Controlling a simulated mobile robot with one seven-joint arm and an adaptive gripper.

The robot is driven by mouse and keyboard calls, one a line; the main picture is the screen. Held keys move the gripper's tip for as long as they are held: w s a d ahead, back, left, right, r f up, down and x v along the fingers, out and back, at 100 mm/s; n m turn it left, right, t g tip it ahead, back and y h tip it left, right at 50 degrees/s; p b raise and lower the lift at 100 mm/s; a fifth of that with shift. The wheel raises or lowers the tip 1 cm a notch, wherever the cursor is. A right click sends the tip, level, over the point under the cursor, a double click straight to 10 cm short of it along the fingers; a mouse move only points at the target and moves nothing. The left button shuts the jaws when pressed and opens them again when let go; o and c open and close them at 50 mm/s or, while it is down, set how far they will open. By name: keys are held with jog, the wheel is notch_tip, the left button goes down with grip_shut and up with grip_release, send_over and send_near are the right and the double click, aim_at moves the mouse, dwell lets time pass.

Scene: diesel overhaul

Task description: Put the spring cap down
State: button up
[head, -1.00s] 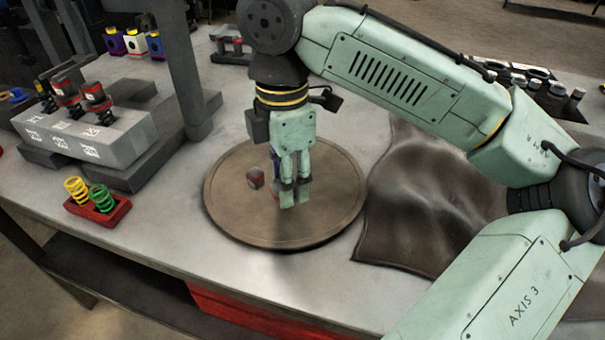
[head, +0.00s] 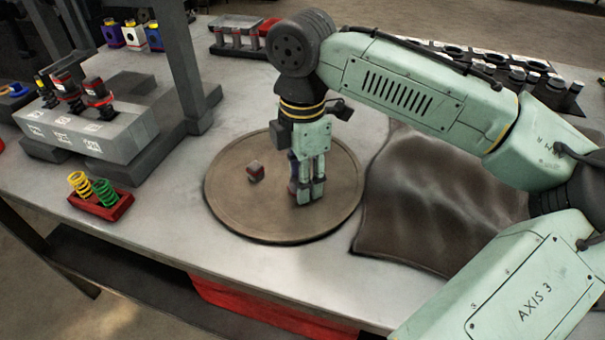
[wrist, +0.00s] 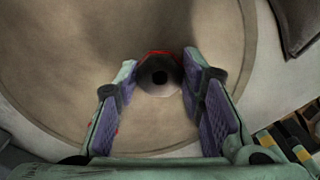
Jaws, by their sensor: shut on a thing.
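My gripper (head: 305,197) points down over the right part of the round brown tray (head: 225,213), with its fingertips close to the tray's surface. In the wrist view my gripper (wrist: 160,84) has its purple-padded fingers on both sides of the spring cap (wrist: 160,92), a dark round piece with a central hole and a red edge. It is shut on the cap. In the head view the fingers hide the cap. Whether the cap touches the tray, I cannot tell. A small grey and red piece (head: 255,171) lies on the tray, left of my gripper.
A dark cloth (head: 430,205) lies right of the tray. A red holder (head: 115,212) with yellow and green springs stands at the left, before a grey block (head: 90,140) with valve-like parts. The tray's front and left are clear.

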jog(key=o, duration=1.1)
jog(key=shift+o, duration=0.2)
notch_tip(320, 180, up, 12)
jog(key=shift+r+b, duration=0.2)
jog(key=shift+b, duration=0.15)
